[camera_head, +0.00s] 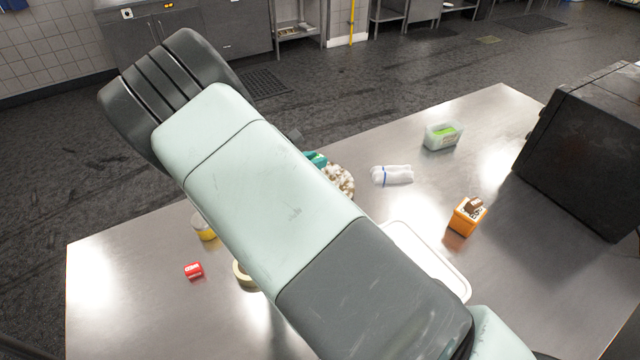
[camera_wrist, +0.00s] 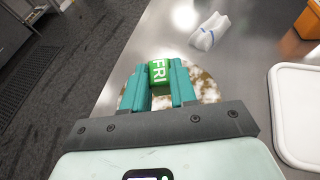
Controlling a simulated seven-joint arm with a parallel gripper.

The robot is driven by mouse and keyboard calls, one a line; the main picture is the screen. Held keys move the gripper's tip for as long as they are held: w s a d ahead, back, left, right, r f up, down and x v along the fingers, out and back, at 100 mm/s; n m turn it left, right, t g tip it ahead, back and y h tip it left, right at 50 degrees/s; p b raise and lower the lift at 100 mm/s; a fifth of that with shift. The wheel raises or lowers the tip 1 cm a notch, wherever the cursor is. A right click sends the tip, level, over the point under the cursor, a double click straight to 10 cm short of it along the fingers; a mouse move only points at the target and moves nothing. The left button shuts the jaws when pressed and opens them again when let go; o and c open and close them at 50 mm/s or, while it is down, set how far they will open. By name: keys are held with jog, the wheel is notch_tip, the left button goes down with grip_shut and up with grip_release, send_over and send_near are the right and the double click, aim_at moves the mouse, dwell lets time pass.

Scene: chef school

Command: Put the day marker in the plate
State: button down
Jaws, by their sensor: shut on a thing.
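The day marker (camera_wrist: 159,72) is a green block with white "FRI" lettering. In the wrist view it sits between the teal fingertips of my gripper (camera_wrist: 160,80), which is shut on it. The plate (camera_wrist: 207,88), speckled brown and white, shows behind and below the fingers in the wrist view. In the head view the plate (camera_head: 342,180) is partly hidden by my arm, and the teal fingers of my gripper (camera_head: 316,160) show at its far edge. The marker appears over or near the plate; its height above it cannot be told.
A red block (camera_head: 193,270), a yellow-banded jar (camera_head: 203,228) and a partly hidden tape-like ring (camera_head: 243,274) are at left. A white cloth (camera_head: 392,175), a green-filled container (camera_head: 443,135), an orange box (camera_head: 467,216), a white tray (camera_head: 462,287) and a large dark box (camera_head: 590,150) are at right.

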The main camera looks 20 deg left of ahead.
jog(key=shift+n, duration=0.3)
jog(key=f, duration=0.1)
jog(key=a+f, duration=0.1)
jog(key=f, duration=0.1)
jog(key=s+a+f, duration=0.1)
jog(key=f, duration=0.1)
jog(key=shift+f, duration=0.15)
jog(key=shift+w+f, duration=0.1)
jog(key=shift+f, duration=2.2)
jog(key=shift+f, duration=0.1)
jog(key=c, duration=0.9)
grip_release()
jog(key=shift+a+r+y, duration=0.1)
jog(key=shift+r+y, duration=0.1)
jog(key=shift+y, duration=0.2)
jog(key=v, duration=1.2)
jog(key=shift+f, duration=0.15)
